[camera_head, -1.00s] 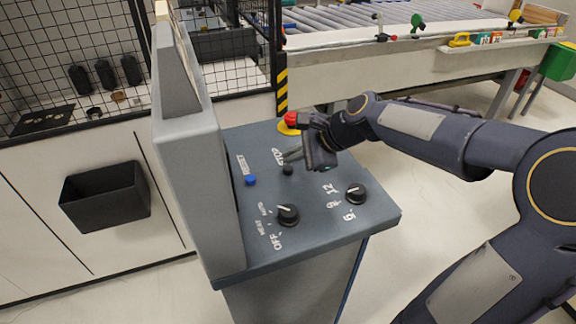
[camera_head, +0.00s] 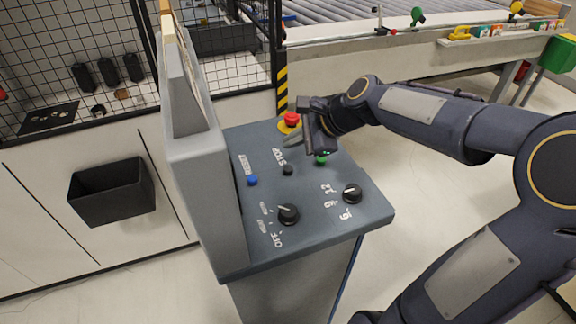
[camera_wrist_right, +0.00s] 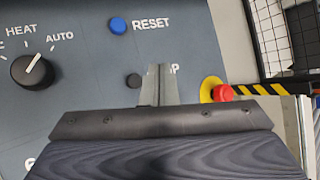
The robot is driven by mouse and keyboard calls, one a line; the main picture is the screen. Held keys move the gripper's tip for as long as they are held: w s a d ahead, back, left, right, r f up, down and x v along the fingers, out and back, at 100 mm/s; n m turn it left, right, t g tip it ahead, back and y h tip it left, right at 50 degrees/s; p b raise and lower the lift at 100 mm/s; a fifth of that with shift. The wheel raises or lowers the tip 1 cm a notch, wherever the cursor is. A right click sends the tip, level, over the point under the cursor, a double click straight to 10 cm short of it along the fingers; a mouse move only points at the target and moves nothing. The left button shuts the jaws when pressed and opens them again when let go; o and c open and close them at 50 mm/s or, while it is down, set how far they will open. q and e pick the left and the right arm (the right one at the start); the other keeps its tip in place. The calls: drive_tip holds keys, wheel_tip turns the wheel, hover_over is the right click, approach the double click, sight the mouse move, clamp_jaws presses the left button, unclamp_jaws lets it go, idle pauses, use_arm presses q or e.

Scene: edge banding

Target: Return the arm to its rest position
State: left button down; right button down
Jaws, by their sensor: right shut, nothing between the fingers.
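My right arm (camera_head: 470,125) comes in from the right over the control panel (camera_head: 225,262). My right gripper (camera_head: 292,140) is shut and empty, above the far part of the panel near the black stop button (camera_head: 288,170). In the right wrist view its closed fingers (camera_wrist_right: 158,86) partly cover the STOP label, beside the black button (camera_wrist_right: 134,80). A green button (camera_head: 320,160) shows just below the gripper in the head view. My left gripper is not in view.
The panel also bears a red emergency button (camera_head: 291,119), a blue reset button (camera_head: 252,181) and two black knobs (camera_head: 288,214) (camera_head: 352,193). Its grey upright housing (camera_head: 205,185) stands left. A black bin (camera_head: 112,192) hangs on the wall. A roller conveyor (camera_head: 350,28) lies behind.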

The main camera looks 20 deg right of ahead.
idle(0.4)
drive_tip(key=s+a+n, duration=0.1)
drive_tip(key=s+n, duration=0.2)
drive_tip(key=s, duration=0.2)
drive_tip(key=s+a+n, duration=0.1)
drive_tip(key=s+n, duration=0.2)
drive_tip(key=s, duration=0.2)
drive_tip(key=s+a+n+g+h, duration=0.1)
drive_tip(key=s+n, duration=0.3)
drive_tip(key=s, duration=0.1)
drive_tip(key=shift+f, duration=0.4)
drive_tip(key=s+f+n, duration=0.4)
drive_tip(key=s+n, duration=0.3)
drive_tip(key=s, duration=0.2)
drive_tip(key=shift+s+a+f+n+g+h, duration=0.15)
drive_tip(key=shift+a+f+n+g+h, duration=0.15)
drive_tip(key=shift+a+f+h, duration=0.1)
